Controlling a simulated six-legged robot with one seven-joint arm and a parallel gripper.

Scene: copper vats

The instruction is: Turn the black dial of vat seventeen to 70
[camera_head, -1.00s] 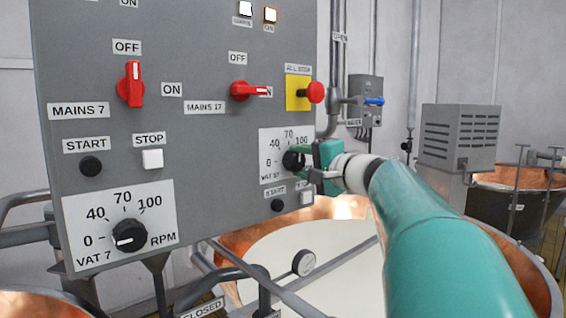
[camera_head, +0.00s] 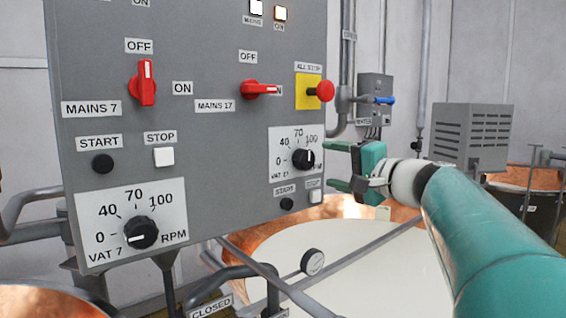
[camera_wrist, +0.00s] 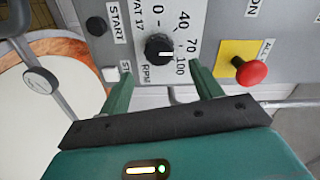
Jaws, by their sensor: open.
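The black dial of vat seventeen (camera_head: 303,159) sits on a white scale plate on the grey panel. In the wrist view the dial (camera_wrist: 159,47) shows a white mark pointing toward the 70 side of the scale. I cannot tell whether it lines up exactly with 70. My gripper (camera_head: 330,165) is open and empty, just right of the dial and apart from it. In the wrist view its two green fingers (camera_wrist: 160,72) stand spread, with the dial beyond them, roughly between their tips.
The red all-stop button (camera_head: 325,91) on yellow juts out above the dial. The white stop button (camera_head: 315,196) and black start button (camera_head: 287,203) sit below it. The red mains 17 switch (camera_head: 260,89) is above left, the vat 7 dial (camera_head: 141,232) lower left.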

